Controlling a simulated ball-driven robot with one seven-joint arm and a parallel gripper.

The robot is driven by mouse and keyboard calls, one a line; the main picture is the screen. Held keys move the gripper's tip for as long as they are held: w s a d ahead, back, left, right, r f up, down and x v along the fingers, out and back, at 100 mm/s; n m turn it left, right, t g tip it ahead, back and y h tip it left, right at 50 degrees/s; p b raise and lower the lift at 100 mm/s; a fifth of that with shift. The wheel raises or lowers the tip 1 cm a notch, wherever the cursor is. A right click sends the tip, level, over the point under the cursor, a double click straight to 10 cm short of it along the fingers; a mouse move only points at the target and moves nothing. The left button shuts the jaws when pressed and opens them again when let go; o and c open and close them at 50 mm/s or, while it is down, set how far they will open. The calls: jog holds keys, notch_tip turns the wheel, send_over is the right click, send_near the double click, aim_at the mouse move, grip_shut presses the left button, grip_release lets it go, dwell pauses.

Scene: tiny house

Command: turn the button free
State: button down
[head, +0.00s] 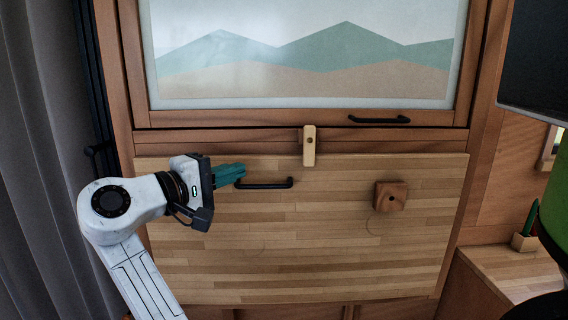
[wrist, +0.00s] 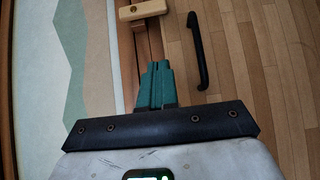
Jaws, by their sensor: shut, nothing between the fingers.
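The button (head: 309,146) is a light wooden turn-piece with a dark centre. It stands upright across the seam between the framed window panel above and the wooden flap (head: 330,230) below. In the wrist view the button (wrist: 143,10) is at the top, ahead of my fingers. My gripper (head: 243,170) has teal fingers, closed and empty. It is left of the button and a little lower, near the left end of the flap's black handle (head: 265,184). In the wrist view my gripper (wrist: 157,68) points at the button with a gap between them.
A second black handle (head: 379,120) is on the upper frame. A square wooden knob block (head: 390,196) sits on the flap's right side. A grey curtain (head: 40,170) hangs at left.

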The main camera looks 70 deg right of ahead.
aim_at(284, 157)
jog(key=x, duration=0.3)
jog(key=p+x, duration=0.1)
jog(key=x, duration=0.6)
jog(key=shift+s+d+r, duration=0.15)
jog(key=shift+s+r, duration=0.2)
jog(key=shift+s, duration=0.05)
jog(key=shift+s+d+p, duration=0.2)
jog(key=shift+s, duration=0.35)
jog(key=shift+s+d+p, duration=0.15)
jog(key=shift+s+p, duration=0.05)
jog(key=shift+s, duration=0.35)
jog(key=shift+s+d, duration=0.25)
jog(key=shift+s, duration=0.3)
